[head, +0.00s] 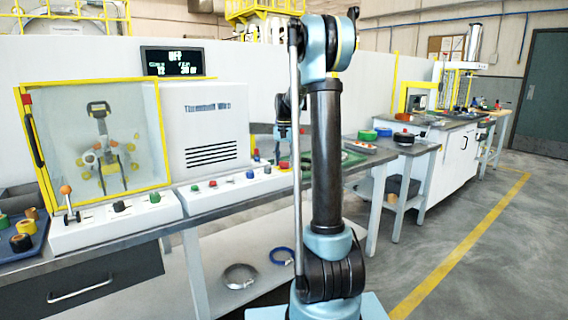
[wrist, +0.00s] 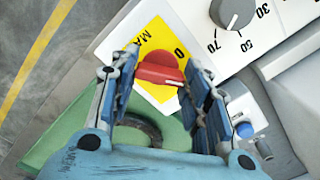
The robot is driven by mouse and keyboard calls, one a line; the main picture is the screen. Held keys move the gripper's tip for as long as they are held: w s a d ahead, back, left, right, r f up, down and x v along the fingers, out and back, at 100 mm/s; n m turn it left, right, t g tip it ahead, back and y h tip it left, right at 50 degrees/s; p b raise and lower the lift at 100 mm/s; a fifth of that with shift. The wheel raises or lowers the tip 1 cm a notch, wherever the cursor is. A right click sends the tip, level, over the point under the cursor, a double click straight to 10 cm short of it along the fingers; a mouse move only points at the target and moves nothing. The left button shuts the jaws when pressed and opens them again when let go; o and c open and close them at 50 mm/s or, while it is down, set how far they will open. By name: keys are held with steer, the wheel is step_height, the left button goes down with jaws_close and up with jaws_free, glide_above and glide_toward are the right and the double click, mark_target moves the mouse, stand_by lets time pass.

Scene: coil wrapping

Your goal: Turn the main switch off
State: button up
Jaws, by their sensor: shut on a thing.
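The main switch (wrist: 160,70) is a red knob on a yellow plate (wrist: 150,38) with "MA" and "0" legible in the wrist view. My gripper (wrist: 160,80) is shut on the red knob, with one finger on each side of it. The fingers hide part of the plate.
A dark dial (wrist: 232,12) with numbers sits beside the switch, and a blue button (wrist: 244,130) is near the right finger. In the head view a row of buttons (head: 250,174) runs along the bench front, left of my arm. Open floor (head: 470,240) lies to the right.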

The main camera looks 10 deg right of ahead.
steer(key=n, duration=0.5)
steer(key=shift+w+n, duration=0.15)
steer(key=shift+n, duration=0.15)
steer(key=n, duration=0.5)
steer(key=shift+n, duration=0.3)
steer(key=o, duration=1.1)
steer(key=shift+c, duration=0.2)
step_height(320, 180, up, 12)
steer(key=shift+f, duration=0.1)
